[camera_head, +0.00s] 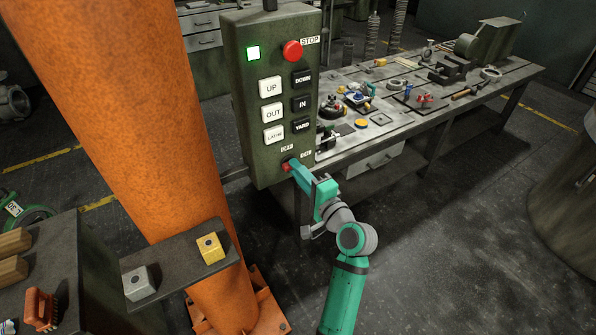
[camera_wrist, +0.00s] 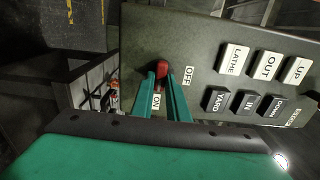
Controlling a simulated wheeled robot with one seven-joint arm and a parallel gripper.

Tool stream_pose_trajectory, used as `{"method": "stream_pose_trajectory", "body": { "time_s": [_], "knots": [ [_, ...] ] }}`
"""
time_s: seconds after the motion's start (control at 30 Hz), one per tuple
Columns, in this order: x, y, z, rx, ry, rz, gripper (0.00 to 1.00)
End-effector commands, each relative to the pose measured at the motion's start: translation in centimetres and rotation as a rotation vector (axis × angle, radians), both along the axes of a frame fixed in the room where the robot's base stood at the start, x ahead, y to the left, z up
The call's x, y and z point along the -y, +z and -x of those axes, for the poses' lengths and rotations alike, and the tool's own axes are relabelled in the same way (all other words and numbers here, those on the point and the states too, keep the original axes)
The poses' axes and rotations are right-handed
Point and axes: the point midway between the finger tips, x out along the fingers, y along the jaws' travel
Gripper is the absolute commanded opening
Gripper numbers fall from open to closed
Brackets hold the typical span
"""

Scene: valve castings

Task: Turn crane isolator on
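The crane control box (camera_head: 262,130) is a dark green upright panel.
A red STOP button (camera_head: 292,50) and white and black push buttons (camera_head: 271,87) are above the knob. An orange column (camera_head: 130,110) stands left of the box. A workbench (camera_head: 440,110) with tools and castings is behind right. Open floor (camera_head: 460,230) lies at right.

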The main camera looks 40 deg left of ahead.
Motion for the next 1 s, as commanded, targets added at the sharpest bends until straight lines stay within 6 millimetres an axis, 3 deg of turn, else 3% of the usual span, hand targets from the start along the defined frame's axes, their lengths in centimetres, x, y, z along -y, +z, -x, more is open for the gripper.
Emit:
{"method": "stream_pose_trajectory", "body": {
  "time_s": [0.03, 0.1, 0.47, 1.0],
  "knots": [
    [0.1, 0.0, -0.1, -0.001, -0.003, -0.001, 0.24],
    [0.1, 0.0, -0.1, -0.001, -0.002, -0.001, 0.33],
    [0.5, -0.1, 0.1, -0.001, -0.001, 0.0, 0.33],
    [8.6, -0.1, 3.4, -0.001, -0.004, 0.0, 0.33]
  ]
}}
